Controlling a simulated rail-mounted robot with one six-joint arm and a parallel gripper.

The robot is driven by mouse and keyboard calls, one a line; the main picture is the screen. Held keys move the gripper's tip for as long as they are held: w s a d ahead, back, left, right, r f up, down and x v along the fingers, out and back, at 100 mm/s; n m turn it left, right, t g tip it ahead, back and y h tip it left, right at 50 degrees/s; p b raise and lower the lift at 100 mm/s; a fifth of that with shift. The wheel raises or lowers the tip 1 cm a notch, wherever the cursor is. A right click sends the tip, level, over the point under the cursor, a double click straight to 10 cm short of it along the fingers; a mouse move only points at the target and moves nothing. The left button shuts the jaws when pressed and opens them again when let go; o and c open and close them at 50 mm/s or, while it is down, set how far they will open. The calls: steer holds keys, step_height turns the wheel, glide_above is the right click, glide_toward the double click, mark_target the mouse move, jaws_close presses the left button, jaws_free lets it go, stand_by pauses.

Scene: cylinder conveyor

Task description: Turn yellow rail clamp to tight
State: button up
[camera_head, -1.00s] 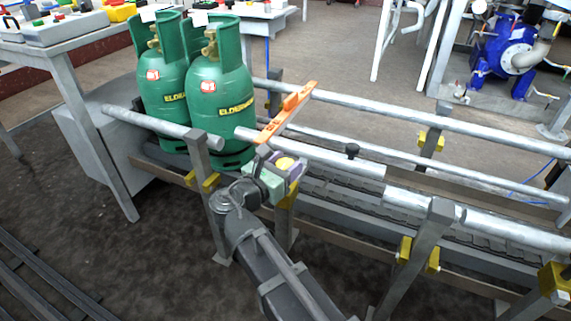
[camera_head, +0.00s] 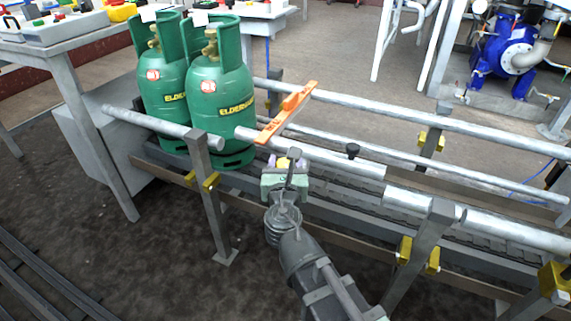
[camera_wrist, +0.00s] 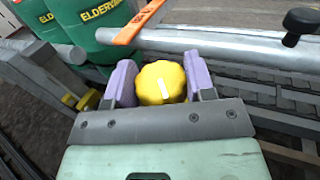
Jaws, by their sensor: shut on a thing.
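The yellow rail clamp knob (camera_wrist: 160,83) has a scalloped edge and a white mark on its face. In the wrist view it sits between the two purple fingers of my gripper (camera_wrist: 160,84), which are shut on it. In the head view the knob (camera_head: 282,163) shows only partly, just below the near rail, behind my wrist. The mark on the knob runs slightly tilted from upper left to lower right. Whatever mount lies behind the knob is hidden by my gripper.
Green gas cylinders (camera_head: 221,95) stand on the conveyor at the left. An orange bar (camera_head: 287,112) crosses above the near rail (camera_head: 330,159). A black knob (camera_head: 352,150) stands right of my gripper. Grey posts (camera_head: 210,195) flank my arm. Other yellow clamps (camera_head: 433,260) sit on the posts.

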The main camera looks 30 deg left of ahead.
steer(key=n+g+y, duration=0.4)
steer(key=g+y, duration=0.1)
steer(key=shift+w+n, duration=0.1)
steer(key=shift+n, duration=0.2)
steer(key=n+g+y, duration=0.1)
steer(key=g, duration=0.1)
steer(key=n+g+y, duration=0.1)
steer(key=n+g, duration=0.1)
steer(key=g, duration=0.1)
steer(key=shift+w+n+y, duration=0.1)
steer(key=shift+n+y, duration=0.2)
steer(key=n+g, duration=0.2)
steer(key=g, duration=0.1)
steer(key=n+g, duration=0.2)
steer(key=g, duration=0.1)
steer(key=shift+a+g+y, duration=0.1)
steer(key=shift+g+y, duration=0.2)
steer(key=shift+g, duration=0.1)
steer(key=shift+n+g+h, duration=0.8)
steer(key=shift+n+g, duration=1.2)
steer(key=shift+g, duration=0.8)
steer(key=o, duration=0.9)
steer(key=shift+s, duration=0.2)
